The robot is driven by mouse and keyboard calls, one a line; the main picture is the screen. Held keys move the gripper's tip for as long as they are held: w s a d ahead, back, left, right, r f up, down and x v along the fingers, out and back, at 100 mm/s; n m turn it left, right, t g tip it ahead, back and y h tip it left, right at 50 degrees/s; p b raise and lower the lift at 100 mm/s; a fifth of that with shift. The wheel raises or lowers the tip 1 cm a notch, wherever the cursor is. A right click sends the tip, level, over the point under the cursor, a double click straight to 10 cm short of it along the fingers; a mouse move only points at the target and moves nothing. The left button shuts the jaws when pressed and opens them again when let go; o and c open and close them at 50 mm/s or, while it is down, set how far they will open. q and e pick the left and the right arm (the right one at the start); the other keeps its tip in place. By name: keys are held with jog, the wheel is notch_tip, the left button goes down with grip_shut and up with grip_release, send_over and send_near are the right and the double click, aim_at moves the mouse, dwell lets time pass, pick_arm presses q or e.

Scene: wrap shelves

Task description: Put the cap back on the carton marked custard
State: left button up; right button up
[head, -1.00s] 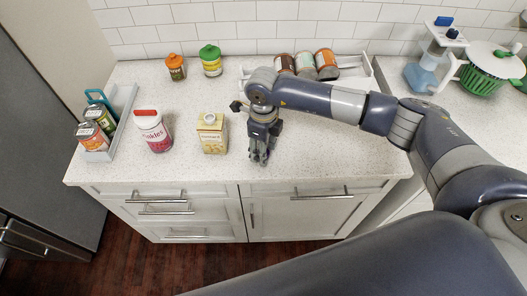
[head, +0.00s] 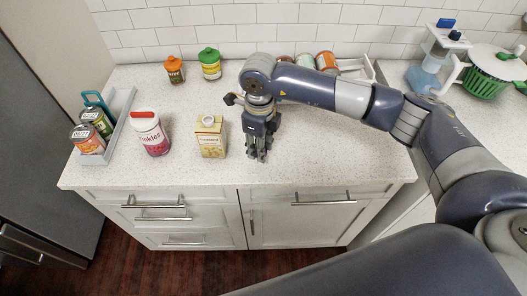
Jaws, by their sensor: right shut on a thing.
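The custard carton (head: 211,139), a cream and yellow box with a pale round spout on its sloped top, stands upright on the counter. No cap shows on its spout. My right gripper (head: 257,157) points down just to the right of the carton, apart from it. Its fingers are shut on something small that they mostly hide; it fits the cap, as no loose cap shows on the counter. My left gripper is out of view.
A sprinkles jar (head: 152,134) stands left of the carton. A grey tray (head: 122,120) with cans is at the far left. Orange-lidded (head: 174,70) and green-lidded jars (head: 210,64) stand behind. A white rack (head: 357,72) with cans lies behind my right arm. The front counter is clear.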

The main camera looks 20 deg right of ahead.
jog(key=s+a+r+b, duration=0.1)
jog(key=s+a+b, duration=0.3)
jog(key=s+a, duration=0.4)
jog(key=a, duration=0.4)
jog(key=shift+a+b, duration=0.2)
jog(key=shift+b, duration=0.2)
jog(key=shift+r, duration=0.1)
